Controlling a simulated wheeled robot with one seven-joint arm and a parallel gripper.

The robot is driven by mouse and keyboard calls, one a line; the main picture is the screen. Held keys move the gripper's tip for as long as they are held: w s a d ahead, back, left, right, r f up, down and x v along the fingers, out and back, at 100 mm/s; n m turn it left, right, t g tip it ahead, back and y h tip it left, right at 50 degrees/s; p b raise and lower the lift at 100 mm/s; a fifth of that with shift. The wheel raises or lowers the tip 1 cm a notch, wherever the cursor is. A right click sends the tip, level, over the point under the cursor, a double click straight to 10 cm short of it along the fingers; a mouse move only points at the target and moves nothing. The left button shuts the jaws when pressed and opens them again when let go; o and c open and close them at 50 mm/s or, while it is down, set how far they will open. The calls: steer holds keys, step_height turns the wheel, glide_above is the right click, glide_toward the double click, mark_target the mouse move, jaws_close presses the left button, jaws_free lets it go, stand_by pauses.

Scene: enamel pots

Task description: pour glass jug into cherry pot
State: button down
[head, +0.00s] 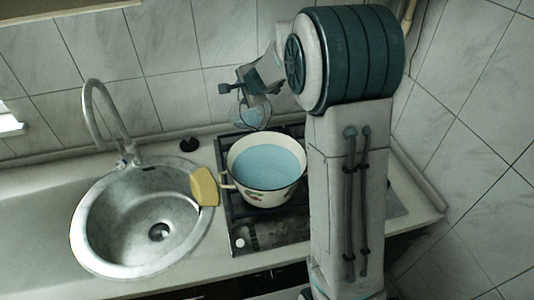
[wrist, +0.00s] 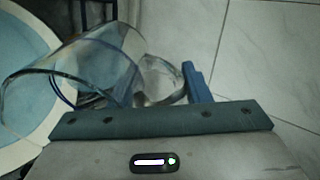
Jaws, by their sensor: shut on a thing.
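The cherry pot (head: 237,180) is cream enamel with a dark rim and cherry marks on its side. It stands on the hob and holds light-blue liquid over a wide surface. The clear glass jug (head: 250,116) is at the pot's far side, close above its back rim. In the wrist view the jug (wrist: 95,72) looks tilted, with its mouth towards the pot (wrist: 45,128) at left. My gripper (head: 243,92) is shut on the jug, near the handle. Whether any stream is falling cannot be made out.
A round steel sink (head: 135,225) with a tap (head: 100,115) lies to the left. A yellow sponge (head: 205,187) lies between sink and pot, close to the pot's handle. The gas hob (head: 270,233) is under the pot. The tiled wall (head: 170,55) is close behind.

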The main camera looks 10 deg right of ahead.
steer(key=shift+r+p, duration=0.35)
steer(key=shift+p, duration=0.05)
steer(key=shift+w+a+f+b, duration=0.15)
steer(key=shift+f+b, duration=0.1)
steer(key=shift+b, duration=0.25)
steer(key=shift+w+a+r+g+b, duration=0.15)
steer(key=shift+g+b, duration=0.15)
steer(key=shift+b, duration=0.25)
steer(key=shift+r+b, duration=0.1)
steer(key=shift+b, duration=0.3)
